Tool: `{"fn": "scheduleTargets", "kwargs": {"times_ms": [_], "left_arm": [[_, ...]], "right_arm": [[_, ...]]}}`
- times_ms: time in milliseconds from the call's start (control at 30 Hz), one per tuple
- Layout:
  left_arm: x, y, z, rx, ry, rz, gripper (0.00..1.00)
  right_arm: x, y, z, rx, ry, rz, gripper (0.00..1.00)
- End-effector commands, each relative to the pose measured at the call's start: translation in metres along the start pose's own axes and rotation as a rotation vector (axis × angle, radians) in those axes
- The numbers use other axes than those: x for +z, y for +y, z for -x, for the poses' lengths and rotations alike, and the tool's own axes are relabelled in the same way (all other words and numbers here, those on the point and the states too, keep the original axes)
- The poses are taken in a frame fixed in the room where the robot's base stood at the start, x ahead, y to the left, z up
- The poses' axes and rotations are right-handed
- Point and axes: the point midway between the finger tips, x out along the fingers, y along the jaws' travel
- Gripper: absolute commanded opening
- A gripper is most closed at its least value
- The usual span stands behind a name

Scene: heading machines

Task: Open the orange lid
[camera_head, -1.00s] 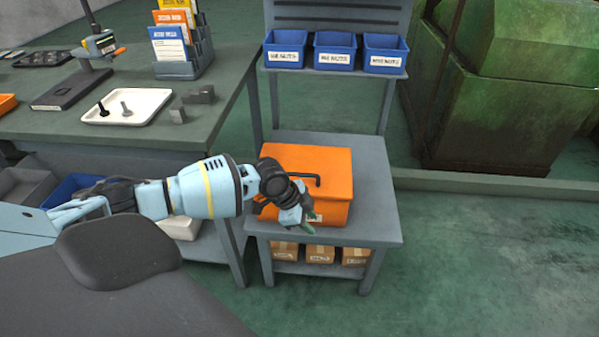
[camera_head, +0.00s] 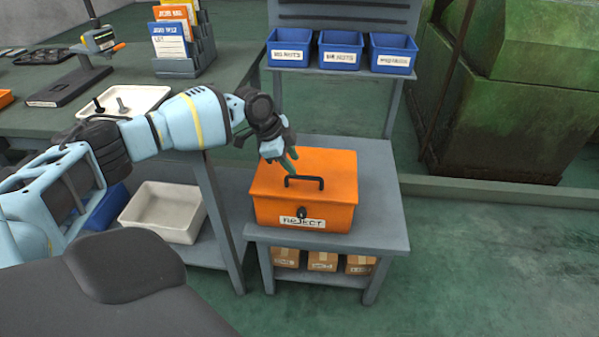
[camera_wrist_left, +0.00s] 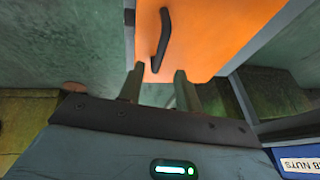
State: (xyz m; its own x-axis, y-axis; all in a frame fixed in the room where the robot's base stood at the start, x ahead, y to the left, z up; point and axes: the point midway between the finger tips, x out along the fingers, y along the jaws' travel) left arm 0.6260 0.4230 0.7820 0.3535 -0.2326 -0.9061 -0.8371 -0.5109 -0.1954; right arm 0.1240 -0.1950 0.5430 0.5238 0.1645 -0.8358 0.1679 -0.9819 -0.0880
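The orange box labelled REJECT (camera_head: 290,213) sits on a small grey stand. My right gripper is not in view.
The grey stand (camera_head: 385,205) has blue nut bins (camera_head: 340,52) on a shelf behind the box and cardboard boxes (camera_head: 322,261) below. A workbench (camera_head: 235,75) with a white tray (camera_head: 150,98) stands at left. A green machine (camera_head: 520,90) is at back right.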

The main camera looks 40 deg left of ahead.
Motion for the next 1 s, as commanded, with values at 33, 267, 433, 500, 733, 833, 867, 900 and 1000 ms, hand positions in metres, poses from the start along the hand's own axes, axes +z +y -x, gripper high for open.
{"fn": "scheduleTargets", "kwargs": {"times_ms": [33, 267, 433, 500, 733, 833, 867, 900, 1000], "left_arm": [[0.000, 0.001, -0.010, 0.003, -0.001, 0.000, 0.34], [0.000, 0.001, -0.042, 0.003, 0.000, 0.001, 0.34], [0.000, 0.000, -0.054, 0.000, 0.000, 0.000, 0.34], [0.000, 0.000, -0.055, 0.000, 0.000, 0.000, 0.34], [0.000, 0.000, -0.056, 0.000, 0.000, 0.000, 0.34], [0.000, 0.000, -0.056, 0.000, 0.000, 0.000, 0.23], [0.000, 0.000, -0.056, 0.000, 0.000, 0.000, 0.19], [0.000, 0.000, -0.056, 0.000, 0.000, 0.000, 0.13], [0.000, 0.000, -0.056, 0.000, 0.000, 0.000, 0.00]], "right_arm": [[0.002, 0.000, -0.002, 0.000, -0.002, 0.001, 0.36], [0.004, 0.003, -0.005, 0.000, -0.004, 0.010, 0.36], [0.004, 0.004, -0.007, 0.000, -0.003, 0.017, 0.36], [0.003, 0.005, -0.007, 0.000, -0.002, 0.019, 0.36], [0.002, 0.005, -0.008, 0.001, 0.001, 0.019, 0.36], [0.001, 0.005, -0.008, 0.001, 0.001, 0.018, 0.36], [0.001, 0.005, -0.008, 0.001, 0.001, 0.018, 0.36], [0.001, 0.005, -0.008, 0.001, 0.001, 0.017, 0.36], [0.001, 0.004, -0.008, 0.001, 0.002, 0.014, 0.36]]}}
